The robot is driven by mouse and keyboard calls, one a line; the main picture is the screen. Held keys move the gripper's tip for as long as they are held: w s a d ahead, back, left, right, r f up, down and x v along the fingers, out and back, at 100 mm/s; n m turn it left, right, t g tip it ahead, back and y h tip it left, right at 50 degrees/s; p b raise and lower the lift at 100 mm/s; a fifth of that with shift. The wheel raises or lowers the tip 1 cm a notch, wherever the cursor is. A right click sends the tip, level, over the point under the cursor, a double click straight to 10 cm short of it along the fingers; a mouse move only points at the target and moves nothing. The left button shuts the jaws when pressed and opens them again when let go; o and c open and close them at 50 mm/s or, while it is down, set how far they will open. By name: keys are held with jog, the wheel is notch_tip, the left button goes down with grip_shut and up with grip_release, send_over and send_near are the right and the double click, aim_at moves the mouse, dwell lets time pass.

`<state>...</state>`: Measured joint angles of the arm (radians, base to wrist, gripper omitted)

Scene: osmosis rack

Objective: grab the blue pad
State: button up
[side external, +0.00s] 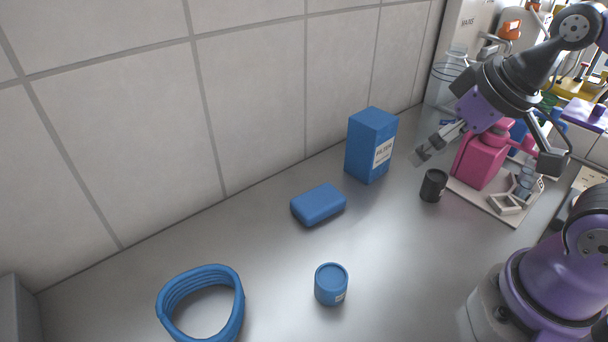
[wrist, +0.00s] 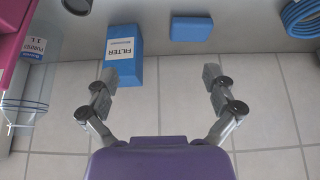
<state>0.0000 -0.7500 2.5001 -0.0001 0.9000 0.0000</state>
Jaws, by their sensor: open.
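The blue pad (side external: 318,205) is a rounded flat block lying on the grey worktop near the wall, left of the blue filter box in the side view. It also shows in the wrist view (wrist: 191,28), at the top, beyond my fingertips. My gripper (side external: 487,158) is open and empty, raised at the right of the side view near the pink bottle, well apart from the pad. In the wrist view its two fingers (wrist: 160,76) are spread wide with nothing between them.
A blue box labelled FILTER (side external: 370,146) stands upright beside the pad. A black cup (side external: 433,186), a pink bottle (side external: 480,160), a blue canister (side external: 331,285) and a coiled blue hose (side external: 173,298) are around. The worktop between pad and canister is clear. The tiled wall runs behind.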

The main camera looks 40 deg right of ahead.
jog(key=m+g+y, duration=0.5)
jog(key=m, duration=1.4)
send_over(316, 199)
jog(key=d, duration=0.4)
jog(key=f, duration=0.7)
jog(key=shift+s+f, duration=0.3)
jog(key=shift+f, duration=0.05)
jog(key=shift+h, duration=0.3)
jog(key=x, duration=1)
jog(key=shift+a+r, duration=0.1)
jog(key=shift+a, duration=0.05)
jog(key=c, duration=0.9)
